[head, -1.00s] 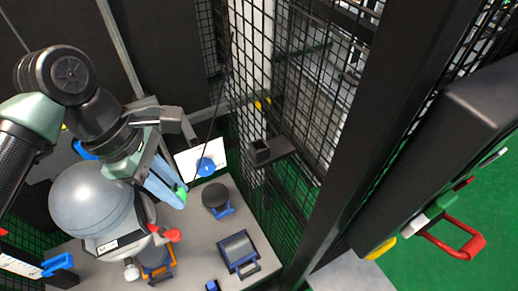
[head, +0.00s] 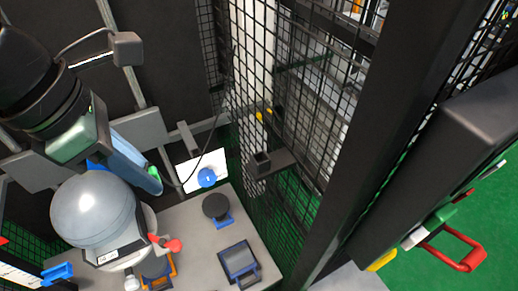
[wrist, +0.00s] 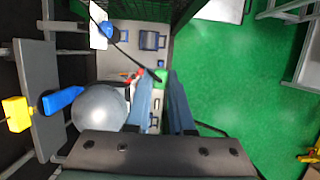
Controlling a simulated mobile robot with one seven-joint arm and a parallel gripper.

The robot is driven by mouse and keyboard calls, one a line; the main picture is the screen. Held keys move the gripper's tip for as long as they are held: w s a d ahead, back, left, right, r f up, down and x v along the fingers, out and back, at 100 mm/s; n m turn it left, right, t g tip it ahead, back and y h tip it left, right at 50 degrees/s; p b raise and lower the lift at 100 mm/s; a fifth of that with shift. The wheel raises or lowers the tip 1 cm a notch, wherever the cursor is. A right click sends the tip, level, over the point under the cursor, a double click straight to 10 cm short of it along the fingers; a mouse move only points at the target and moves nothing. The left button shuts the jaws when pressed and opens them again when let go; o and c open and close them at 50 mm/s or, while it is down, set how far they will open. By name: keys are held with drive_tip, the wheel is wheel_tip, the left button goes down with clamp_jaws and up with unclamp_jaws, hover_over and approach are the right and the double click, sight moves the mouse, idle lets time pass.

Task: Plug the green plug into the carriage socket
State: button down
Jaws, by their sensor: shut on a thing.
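The green plug (head: 153,172) is at the tips of my gripper, with a dark cable running from it. It also shows between the fingertips in the wrist view (wrist: 160,76). My gripper (head: 150,180) has blue fingers, shut on the plug, held in the air to the right of the grey sphere. The grey sphere (head: 93,208) sits in a pale collar with a label and red and white knobs; it may be part of the carriage. I cannot make out the carriage socket in either view.
On the grey deck (head: 190,240) stand a dark round knob (head: 216,206) and a black box with a blue handle (head: 239,262). A white card with a blue piece (head: 207,178) is behind. Mesh and a black post (head: 370,150) bound the right side.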

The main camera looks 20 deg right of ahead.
drive_tip(key=w+d+p, duration=0.1)
drive_tip(key=d, duration=0.4)
drive_tip(key=w+d+p, duration=0.1)
drive_tip(key=d+p, duration=0.1)
drive_tip(key=d, duration=0.4)
drive_tip(key=w+d+p, duration=0.1)
drive_tip(key=d+p, duration=0.1)
drive_tip(key=d, duration=0.3)
drive_tip(key=shift+d+r, duration=0.1)
drive_tip(key=shift+d, duration=0.05)
wheel_tip(320, 180, down, 3)
drive_tip(key=shift+r+p, duration=0.15)
drive_tip(key=shift+p, duration=0.35)
drive_tip(key=shift+a+f, duration=0.2)
drive_tip(key=shift+f, duration=0.15)
drive_tip(key=shift+f+b, duration=0.25)
drive_tip(key=shift+b, duration=0.1)
drive_tip(key=c, duration=0.8)
unclamp_jaws()
drive_tip(key=shift+r+p, duration=0.35)
drive_tip(key=shift+p, duration=0.4)
